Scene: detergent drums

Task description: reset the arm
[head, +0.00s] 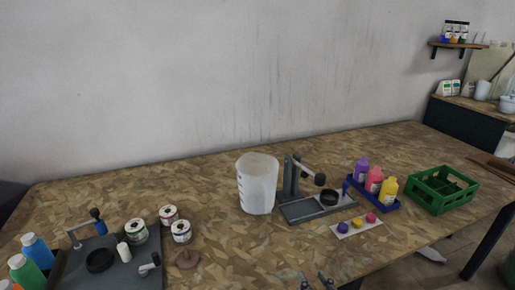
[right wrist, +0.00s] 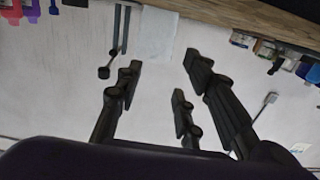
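The tips of my right gripper (head: 317,281) show at the bottom edge of the head view, in front of the table. In the right wrist view my right gripper (right wrist: 163,62) has its fingers spread wide, with nothing between them. My left gripper is not in view. A grey press (head: 291,182) with a raised upright and a lever sloping down to a dark knob (head: 320,180) stands right of the middle. A dark ring (head: 329,198) sits on its base. In the right wrist view the press (right wrist: 117,28) appears upside down, away from the fingers.
A translucent container (head: 257,184) stands left of the press. A blue tray (head: 379,206) with purple, red and yellow bottles and a green crate (head: 442,190) stand right. A card with coloured caps (head: 340,232) lies in front. Left are tins (head: 137,231) and another grey lever device (head: 112,266).

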